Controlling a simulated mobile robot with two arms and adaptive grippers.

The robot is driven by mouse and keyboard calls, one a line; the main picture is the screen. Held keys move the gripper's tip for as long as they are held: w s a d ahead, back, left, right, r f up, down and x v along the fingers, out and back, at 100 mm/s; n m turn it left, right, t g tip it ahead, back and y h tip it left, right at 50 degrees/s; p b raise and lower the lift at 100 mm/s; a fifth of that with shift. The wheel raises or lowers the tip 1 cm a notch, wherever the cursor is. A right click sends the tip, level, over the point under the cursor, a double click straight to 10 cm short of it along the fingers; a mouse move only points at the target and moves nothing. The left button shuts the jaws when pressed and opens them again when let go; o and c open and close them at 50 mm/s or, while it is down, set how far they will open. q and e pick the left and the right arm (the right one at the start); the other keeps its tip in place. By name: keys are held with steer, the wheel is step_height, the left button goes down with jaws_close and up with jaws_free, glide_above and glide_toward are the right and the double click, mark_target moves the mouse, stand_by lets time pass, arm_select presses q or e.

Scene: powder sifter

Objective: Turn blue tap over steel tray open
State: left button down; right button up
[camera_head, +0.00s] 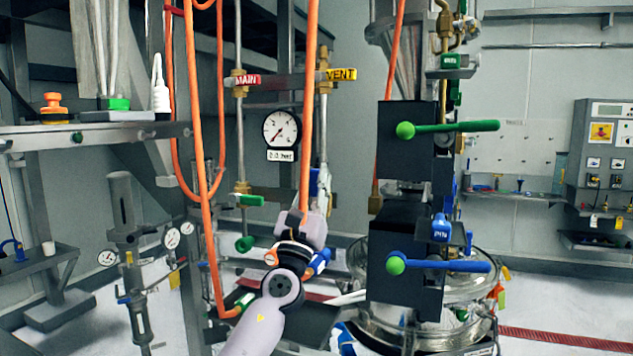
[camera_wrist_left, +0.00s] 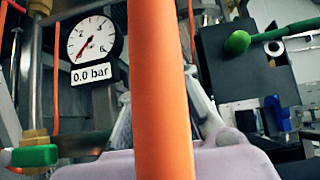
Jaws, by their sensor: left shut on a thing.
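My left gripper (camera_head: 321,178) reaches up from the bottom centre, below the yellow VENT tag. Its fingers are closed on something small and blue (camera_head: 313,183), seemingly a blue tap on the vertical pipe. An orange hose partly hides the grasp. In the left wrist view the hose crosses the middle and the fingers (camera_wrist_left: 165,115) show on either side; their tips and the held thing are hidden. To the right, a blue lever (camera_head: 460,266) with a green ball lies level on a dark block. I cannot clearly make out a steel tray. My right gripper is out of view.
A pressure gauge (camera_head: 282,129) reading 0.0 bar is left of the grasp. A green-handled lever (camera_head: 460,127) is at upper right. Orange hoses (camera_head: 197,150) hang close around my arm. A round shiny vessel (camera_head: 470,285) stands at lower right.

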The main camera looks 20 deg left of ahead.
arm_select(q)
steer(key=c, duration=1.5)
jaws_free()
steer(key=shift+f, duration=0.1)
steer(key=v, duration=1.2)
steer(key=shift+a, duration=0.1)
